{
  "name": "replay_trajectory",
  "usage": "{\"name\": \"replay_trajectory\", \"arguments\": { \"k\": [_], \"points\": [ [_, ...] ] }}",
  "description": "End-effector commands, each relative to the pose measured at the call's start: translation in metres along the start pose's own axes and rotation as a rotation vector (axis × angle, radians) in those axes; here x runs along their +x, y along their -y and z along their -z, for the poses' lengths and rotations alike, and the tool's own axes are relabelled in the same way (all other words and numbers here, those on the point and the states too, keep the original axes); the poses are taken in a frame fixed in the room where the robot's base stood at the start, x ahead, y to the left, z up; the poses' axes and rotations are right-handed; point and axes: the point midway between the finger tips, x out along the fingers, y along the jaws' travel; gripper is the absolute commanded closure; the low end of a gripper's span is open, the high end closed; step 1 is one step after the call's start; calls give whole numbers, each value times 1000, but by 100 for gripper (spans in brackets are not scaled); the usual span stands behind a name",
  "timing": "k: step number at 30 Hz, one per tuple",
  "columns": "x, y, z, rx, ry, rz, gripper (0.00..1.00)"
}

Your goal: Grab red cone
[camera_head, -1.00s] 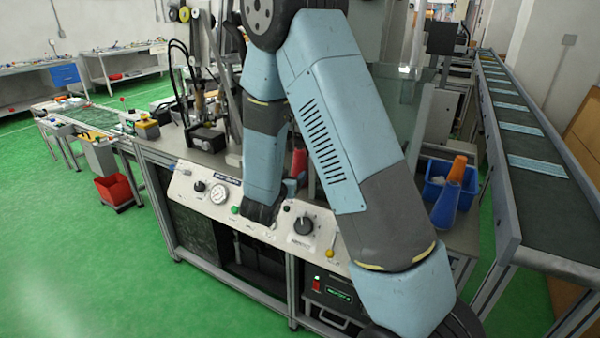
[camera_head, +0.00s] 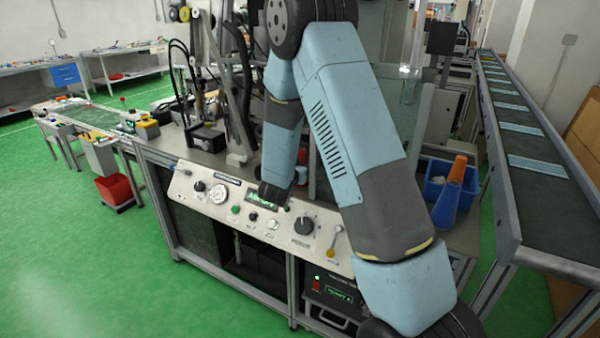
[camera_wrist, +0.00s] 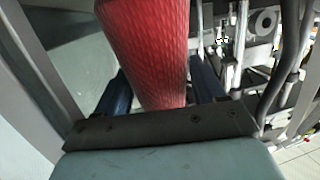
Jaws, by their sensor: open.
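The red cone (camera_wrist: 155,45) fills the upper middle of the wrist view, with its textured surface very close to the camera. My gripper (camera_wrist: 164,82) has its two blue fingers apart, one on each side of the cone. The cone lies between the fingers, and I cannot tell whether either finger touches it. In the head view my arm hides nearly all of the cone and most of the gripper, above the bench behind the control panel.
The control panel (camera_head: 222,194) with knobs runs along the bench front. A blue crate (camera_head: 434,187) with an orange cone (camera_head: 457,170) and a blue cone (camera_head: 445,207) stands right of my arm. A conveyor (camera_head: 525,140) runs along the right. Machinery stands left of my gripper.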

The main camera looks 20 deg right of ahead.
Motion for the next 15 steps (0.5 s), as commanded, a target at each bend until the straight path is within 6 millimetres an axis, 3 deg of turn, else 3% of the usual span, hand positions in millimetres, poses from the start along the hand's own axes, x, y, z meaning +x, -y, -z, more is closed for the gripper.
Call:
{"name": "replay_trajectory", "arguments": {
  "k": [3, 15],
  "points": [
    [0, 0, 0, 0, 0, 0, 30],
    [-1, 0, 0, 0, 0, 1, 68]
  ]
}}
